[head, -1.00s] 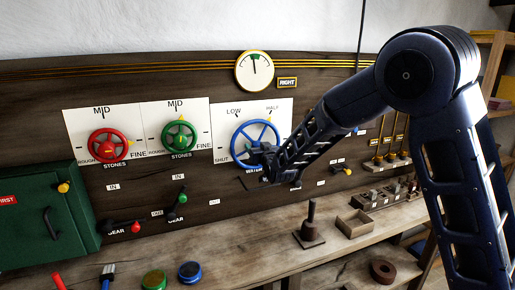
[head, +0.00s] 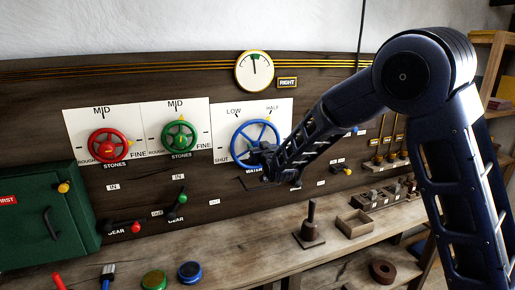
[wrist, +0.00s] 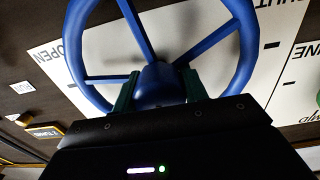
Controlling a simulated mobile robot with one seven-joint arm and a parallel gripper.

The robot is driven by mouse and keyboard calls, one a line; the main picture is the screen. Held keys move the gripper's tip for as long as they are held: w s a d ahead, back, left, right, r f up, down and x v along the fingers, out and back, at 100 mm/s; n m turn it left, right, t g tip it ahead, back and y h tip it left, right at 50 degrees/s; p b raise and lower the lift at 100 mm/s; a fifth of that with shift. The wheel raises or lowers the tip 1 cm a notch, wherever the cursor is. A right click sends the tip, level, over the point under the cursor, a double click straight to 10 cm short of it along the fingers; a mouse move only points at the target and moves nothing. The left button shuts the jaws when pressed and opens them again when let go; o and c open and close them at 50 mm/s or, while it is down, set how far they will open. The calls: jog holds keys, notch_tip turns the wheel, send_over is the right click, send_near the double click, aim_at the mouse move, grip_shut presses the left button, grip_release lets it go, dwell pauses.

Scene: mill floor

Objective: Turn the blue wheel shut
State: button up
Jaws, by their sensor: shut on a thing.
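The blue wheel (head: 234,139) is on a white dial plate (head: 285,120) marked SHUT, LOW and HALF. Its yellow pointer (head: 268,119) is at the upper right, near HALF. My gripper (head: 262,155) is at the wheel's middle and hides part of its hub and lower right rim. In the wrist view the wheel's hub (wrist: 158,88) sits between my two dark green fingers (wrist: 160,92), which are closed on it. The rim and spokes show around it, and OPEN and SHUT can be read on the plate.
A red wheel (head: 91,146) and a green wheel (head: 165,136) are on plates to the left. A round gauge (head: 254,71) hangs above. A bench (head: 245,240) below carries a dark wooden post (head: 311,220) and an open box (head: 355,224).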

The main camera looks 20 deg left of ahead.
jog(key=n, duration=0.5)
jog(key=shift+n, duration=0.3)
jog(key=n, duration=1.7)
jog(key=shift+n, duration=0.4)
jog(key=o, duration=1)
jog(key=v, duration=1.1)
